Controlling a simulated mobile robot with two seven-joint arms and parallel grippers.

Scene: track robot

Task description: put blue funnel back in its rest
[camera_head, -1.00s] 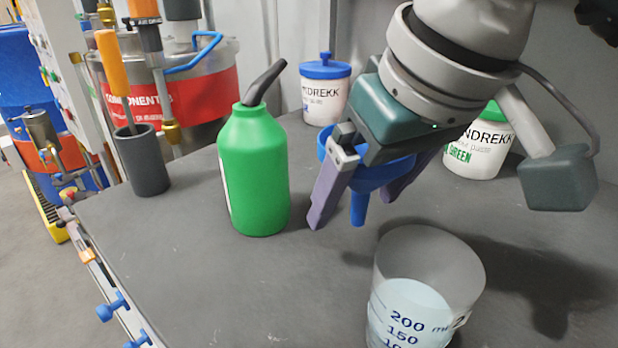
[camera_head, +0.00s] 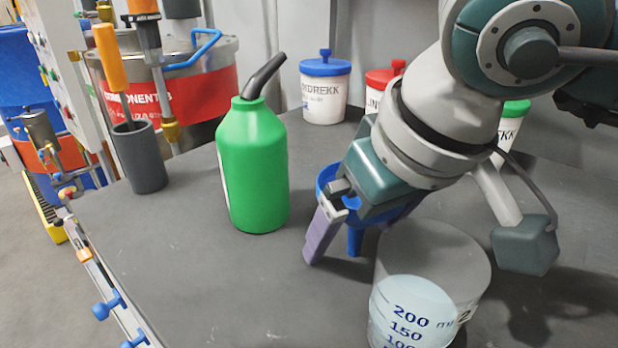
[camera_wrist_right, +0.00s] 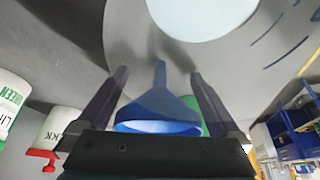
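The blue funnel (camera_head: 356,241) is held in the air above the dark table, its spout pointing down, behind the upper left of the beaker. My right gripper (camera_head: 347,244) has its two purple-grey fingers on either side of the funnel and grips it. In the right wrist view, the funnel (camera_wrist_right: 160,106) sits between the two fingers (camera_wrist_right: 159,76), spout toward the beaker. The gripper body hides part of the funnel's bowl in the head view. I cannot make out the funnel's rest. My left gripper is not in view.
A clear beaker (camera_head: 430,255) with pale liquid stands in front of the gripper. A green bottle (camera_head: 253,170) stands to the left, a dark grey cup (camera_head: 140,165) further left. White jars with blue (camera_head: 325,95), red and green lids stand behind. The front-left table is clear.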

